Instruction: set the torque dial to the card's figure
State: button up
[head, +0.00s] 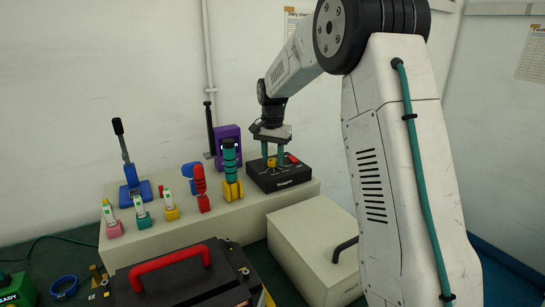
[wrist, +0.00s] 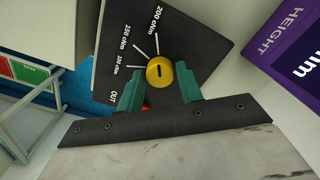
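The yellow torque dial (wrist: 160,72) with a dark slot sits on a black box, next to printed lines and labels for 100, 150 and 200 cNm and OUT. In the head view the black box (head: 281,177) stands at the right end of the pale bench. My gripper (wrist: 160,85) has its two green fingers apart, one on each side of the dial; I see no clear grip on it. In the head view my gripper (head: 272,153) points down over the yellow dial (head: 272,162). I cannot read any card with a torque figure.
A red part (head: 292,158) is on the box near the dial. A purple stand (head: 228,146) and a green-and-yellow tool (head: 230,167) stand just left. Several more tools line the bench. A pale case (head: 312,243) lies in front, with a red-handled black case (head: 185,281) left of it.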

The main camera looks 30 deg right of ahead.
jog(key=c, duration=0.5)
jog(key=shift+n, duration=0.4)
jog(key=n, duration=0.3)
jog(key=shift+n, duration=1.9)
jog(key=o, duration=1)
jog(key=shift+r, duration=0.1)
